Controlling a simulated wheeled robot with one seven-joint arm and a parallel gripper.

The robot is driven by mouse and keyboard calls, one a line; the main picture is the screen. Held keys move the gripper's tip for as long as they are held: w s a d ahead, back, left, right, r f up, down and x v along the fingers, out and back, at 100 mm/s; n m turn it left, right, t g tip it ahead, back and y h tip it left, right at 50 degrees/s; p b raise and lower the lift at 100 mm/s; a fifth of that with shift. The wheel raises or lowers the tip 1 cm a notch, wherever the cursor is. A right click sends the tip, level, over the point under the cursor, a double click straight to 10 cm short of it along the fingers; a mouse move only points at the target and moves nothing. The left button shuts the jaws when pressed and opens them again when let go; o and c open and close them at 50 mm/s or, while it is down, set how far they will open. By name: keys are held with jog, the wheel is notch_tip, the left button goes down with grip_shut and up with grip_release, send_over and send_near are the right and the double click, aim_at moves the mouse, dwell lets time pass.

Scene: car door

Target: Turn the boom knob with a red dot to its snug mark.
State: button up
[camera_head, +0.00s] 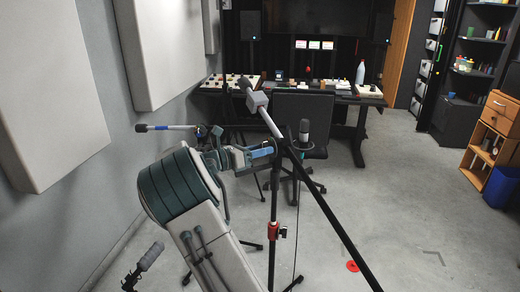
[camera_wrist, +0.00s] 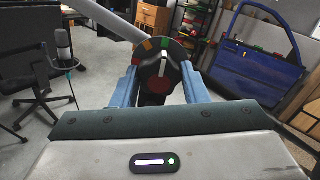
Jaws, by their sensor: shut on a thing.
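The boom knob (camera_wrist: 164,66) is dark and round in the wrist view. It has a red dot on its near lower face and a white pointer line pointing roughly up. The pointer looks near the green mark; which mark is snug I cannot tell. My gripper (camera_wrist: 162,92) has its blue fingers either side of the knob, shut on it. In the head view my gripper (camera_head: 272,150) reaches the black boom stand (camera_head: 273,205); the knob is mostly hidden there.
A chair (camera_head: 303,112) and desk stand behind. Another boom microphone (camera_head: 145,128) is at left by the wall panels. A blue door panel (camera_wrist: 257,55) stands at right in the wrist view. Floor at right is open.

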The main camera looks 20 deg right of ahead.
jog(key=shift+r+p, duration=0.25)
jog(key=shift+p, duration=0.15)
jog(key=n+p, duration=0.1)
jog(key=p, duration=0.1)
jog(key=shift+r+p, duration=0.15)
jog(key=shift+p, duration=0.15)
jog(key=n+p, duration=0.2)
jog(key=p, duration=0.2)
jog(key=n+p, duration=0.3)
jog(key=p, duration=0.2)
jog(key=shift+f+n+p, duration=0.3)
jog(key=shift+n+p, duration=0.4)
jog(key=shift+p, duration=0.3)
jog(key=shift+f, duration=0.1)
jog(key=o, duration=1)
jog(key=shift+c, duration=0.2)
